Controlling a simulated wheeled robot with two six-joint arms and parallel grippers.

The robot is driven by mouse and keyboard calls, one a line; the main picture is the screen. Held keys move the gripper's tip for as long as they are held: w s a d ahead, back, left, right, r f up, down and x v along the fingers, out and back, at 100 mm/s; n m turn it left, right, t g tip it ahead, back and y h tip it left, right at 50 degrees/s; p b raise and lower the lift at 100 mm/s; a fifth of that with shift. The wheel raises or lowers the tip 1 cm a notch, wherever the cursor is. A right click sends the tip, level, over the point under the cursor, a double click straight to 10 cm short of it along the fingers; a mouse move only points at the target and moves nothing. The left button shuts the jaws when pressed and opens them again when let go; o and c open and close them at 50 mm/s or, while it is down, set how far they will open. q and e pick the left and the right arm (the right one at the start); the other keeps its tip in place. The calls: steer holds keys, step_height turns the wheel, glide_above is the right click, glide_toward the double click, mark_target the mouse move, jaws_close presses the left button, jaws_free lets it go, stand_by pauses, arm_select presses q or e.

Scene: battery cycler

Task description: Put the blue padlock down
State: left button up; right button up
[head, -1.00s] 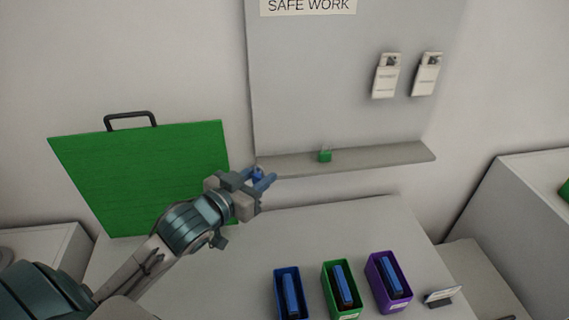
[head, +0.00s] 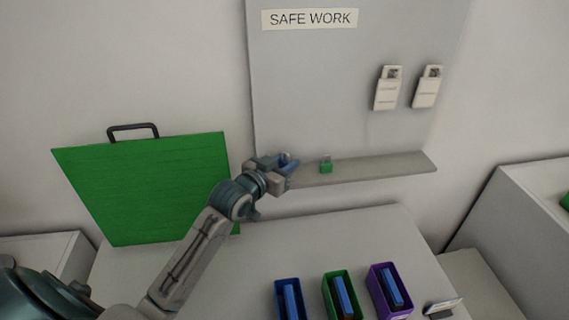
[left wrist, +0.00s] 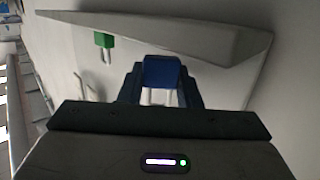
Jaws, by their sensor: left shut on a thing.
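The blue padlock (left wrist: 161,73) is between the fingers of my left gripper (left wrist: 160,95) in the left wrist view, with its pale shackle toward the gripper's body. In the head view my left gripper (head: 291,164) is at the left part of the grey shelf (head: 385,170) under the sign board, and its fingers mostly hide the padlock. I cannot tell whether the padlock touches the shelf. My right gripper is not in view.
A SAFE WORK sign (head: 310,19) and two white tags (head: 388,88) are on the board (head: 320,80). A green panel (head: 145,190) with a handle stands left. Blue (head: 279,288), green (head: 327,284) and purple (head: 373,280) bins stand on the table below. The shelf's right part is clear.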

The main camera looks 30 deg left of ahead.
arm_select(q)
steer(key=shift+s+f, duration=0.15)
steer(key=shift+f, duration=0.55)
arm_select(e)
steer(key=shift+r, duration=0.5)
arm_select(q)
steer(key=shift+f, duration=0.15)
steer(key=shift+f, duration=0.15)
steer(key=o, duration=0.7)
steer(key=shift+o, duration=0.2)
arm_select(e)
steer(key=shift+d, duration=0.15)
arm_select(q)
steer(key=shift+r, duration=0.25)
